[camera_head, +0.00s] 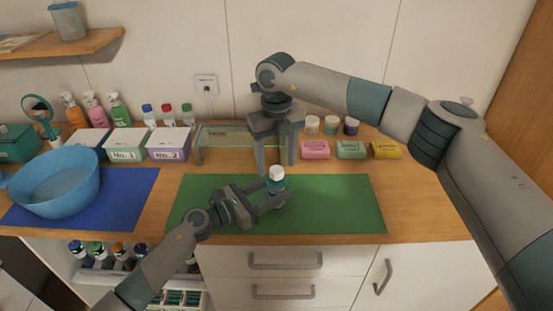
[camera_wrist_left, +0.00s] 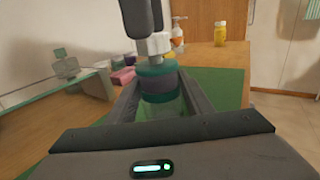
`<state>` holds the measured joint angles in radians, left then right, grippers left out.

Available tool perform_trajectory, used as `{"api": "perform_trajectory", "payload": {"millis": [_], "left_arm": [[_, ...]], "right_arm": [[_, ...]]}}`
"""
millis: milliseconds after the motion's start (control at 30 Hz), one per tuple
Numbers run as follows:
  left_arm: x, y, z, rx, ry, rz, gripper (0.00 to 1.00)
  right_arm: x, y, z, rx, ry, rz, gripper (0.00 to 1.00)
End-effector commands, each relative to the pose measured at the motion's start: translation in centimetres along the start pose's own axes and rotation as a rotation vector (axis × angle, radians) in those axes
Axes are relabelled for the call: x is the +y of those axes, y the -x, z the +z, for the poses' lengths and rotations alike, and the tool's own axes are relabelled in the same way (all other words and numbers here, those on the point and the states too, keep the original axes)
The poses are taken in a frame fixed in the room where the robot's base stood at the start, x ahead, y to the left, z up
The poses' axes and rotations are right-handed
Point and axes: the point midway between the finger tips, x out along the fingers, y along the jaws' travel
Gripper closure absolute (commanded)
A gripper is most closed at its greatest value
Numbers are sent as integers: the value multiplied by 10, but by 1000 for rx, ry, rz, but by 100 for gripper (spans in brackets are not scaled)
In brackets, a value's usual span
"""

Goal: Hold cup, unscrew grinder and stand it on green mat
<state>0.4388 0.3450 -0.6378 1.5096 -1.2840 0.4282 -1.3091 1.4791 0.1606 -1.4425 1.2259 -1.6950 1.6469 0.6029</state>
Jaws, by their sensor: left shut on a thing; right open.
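The cup and grinder (camera_head: 277,185) stand upright as one piece on the green mat (camera_head: 335,205). The piece has a white top (camera_wrist_left: 155,45), a teal and grey middle (camera_wrist_left: 158,72) and a clear greenish lower part (camera_wrist_left: 160,103). My left gripper (camera_head: 272,198) is shut on the lower part, one finger on each side. My right gripper (camera_head: 277,165) is open and points down from above, its fingertips close by the white top. I cannot tell whether they touch it. The lower part is partly hidden by the left fingers.
A glass shelf (camera_head: 225,140) stands behind the mat, with pink, green and yellow soap packs (camera_head: 351,150) and small jars to the right. A blue basin (camera_head: 57,190) sits on a blue mat (camera_head: 125,200) at the left. The mat's right half is clear.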

Motion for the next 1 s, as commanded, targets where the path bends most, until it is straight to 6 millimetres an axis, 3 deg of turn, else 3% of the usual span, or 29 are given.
{"api": "perform_trajectory", "payload": {"millis": [567, 767, 1000], "left_arm": [[0, 0, 0, 0, 0, 0, 100], [0, 0, 0, 0, 0, 0, 100], [0, 0, 0, 0, 0, 0, 100]], "right_arm": [[0, 2, 0, 0, -60, 1, 41], [0, -12, 0, 2, -60, 2, 41], [0, -41, -1, 3, -59, 1, 41]]}}
